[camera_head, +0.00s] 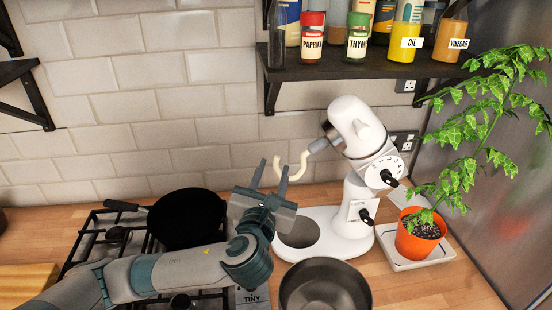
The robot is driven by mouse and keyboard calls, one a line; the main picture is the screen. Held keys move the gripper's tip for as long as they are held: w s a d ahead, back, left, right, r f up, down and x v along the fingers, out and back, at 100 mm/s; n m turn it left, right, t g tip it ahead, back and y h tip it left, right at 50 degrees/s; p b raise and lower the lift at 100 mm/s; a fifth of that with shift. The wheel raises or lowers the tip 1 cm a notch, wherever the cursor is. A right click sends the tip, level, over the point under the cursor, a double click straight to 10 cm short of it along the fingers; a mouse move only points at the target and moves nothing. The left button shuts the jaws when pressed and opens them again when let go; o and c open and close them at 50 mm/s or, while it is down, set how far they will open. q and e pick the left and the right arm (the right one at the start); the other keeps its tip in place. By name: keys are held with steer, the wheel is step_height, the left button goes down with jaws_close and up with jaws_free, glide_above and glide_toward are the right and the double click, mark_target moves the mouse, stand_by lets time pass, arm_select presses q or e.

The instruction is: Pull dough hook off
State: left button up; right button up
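The white stand mixer (356,130) stands on the wooden counter with its head tilted up. The cream, curved dough hook (303,162) sticks out to the left from the grey fitting (320,145) at the head's end and appears joined to it. My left gripper (271,171) is just left of the hook, over the mixer base, with its two fingers apart and pointing up. The right finger overlaps the hook's curved tip in the picture; I cannot tell whether they touch. Nothing is clearly held. My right gripper is not in view.
A metal bowl (325,288) stands in front of the mixer. A black pan (188,218) sits on the gas hob (112,250) at left. A plant in an orange pot (418,243) stands to the right. A dark shelf (350,68) with jars hangs above.

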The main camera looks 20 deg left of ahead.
mark_target(276, 163)
arm_select(q)
steer(key=shift+w+a+p, duration=0.2)
steer(key=shift+w+p, duration=0.3)
steer(key=shift+w, duration=1.85)
jaws_close()
steer(key=shift+s+a+f, duration=0.25)
steer(key=shift+a+f, duration=0.25)
steer(key=shift+a, duration=0.05)
